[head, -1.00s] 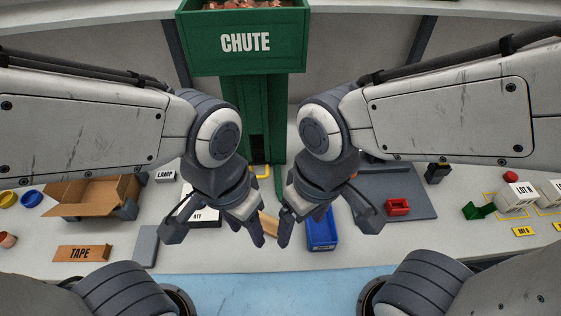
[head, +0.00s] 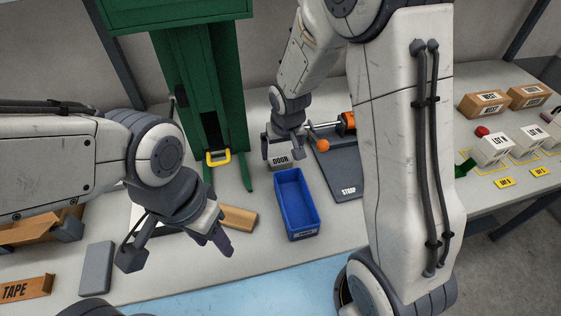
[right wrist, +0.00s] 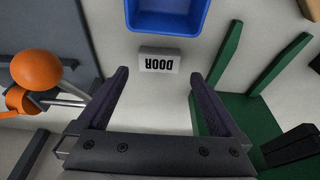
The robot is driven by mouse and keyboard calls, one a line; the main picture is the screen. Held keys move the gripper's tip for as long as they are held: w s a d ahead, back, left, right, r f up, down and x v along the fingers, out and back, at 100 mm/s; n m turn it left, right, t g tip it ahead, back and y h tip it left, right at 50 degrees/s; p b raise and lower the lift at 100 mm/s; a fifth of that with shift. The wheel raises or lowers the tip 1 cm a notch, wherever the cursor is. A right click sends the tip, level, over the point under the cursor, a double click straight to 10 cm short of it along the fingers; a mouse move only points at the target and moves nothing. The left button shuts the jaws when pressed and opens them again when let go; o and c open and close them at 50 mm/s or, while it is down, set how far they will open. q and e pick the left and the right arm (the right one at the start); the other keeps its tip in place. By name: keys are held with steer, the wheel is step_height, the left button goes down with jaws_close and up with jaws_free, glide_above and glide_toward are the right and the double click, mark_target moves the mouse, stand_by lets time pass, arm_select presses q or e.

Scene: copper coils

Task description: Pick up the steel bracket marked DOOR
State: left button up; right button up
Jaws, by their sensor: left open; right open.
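The steel bracket marked DOOR (head: 280,163) is a small grey block lying on the table behind the blue bin. My right gripper (head: 284,150) is open just above and behind it in the head view. In the right wrist view the DOOR bracket (right wrist: 159,61) lies ahead of the two spread fingers (right wrist: 157,85), roughly centred between them, its label upside down. Nothing is between the fingers. My left gripper (head: 182,255) is open and empty over the table at the left, in front of the green chute.
The blue bin (head: 296,204) stands just in front of the bracket. The green chute (head: 205,90) with a yellow handle (head: 217,158) is at its left. A grey plate marked STRAP (head: 337,178) and an orange-knobbed tool (head: 322,145) are at its right. A wooden block (head: 238,218) lies nearby.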

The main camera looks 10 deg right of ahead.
mark_target(280, 160)
steer(key=x, duration=0.5)
steer(key=shift+w+d+f, duration=0.1)
steer(key=shift+f, duration=0.05)
steer(key=c, duration=1.2)
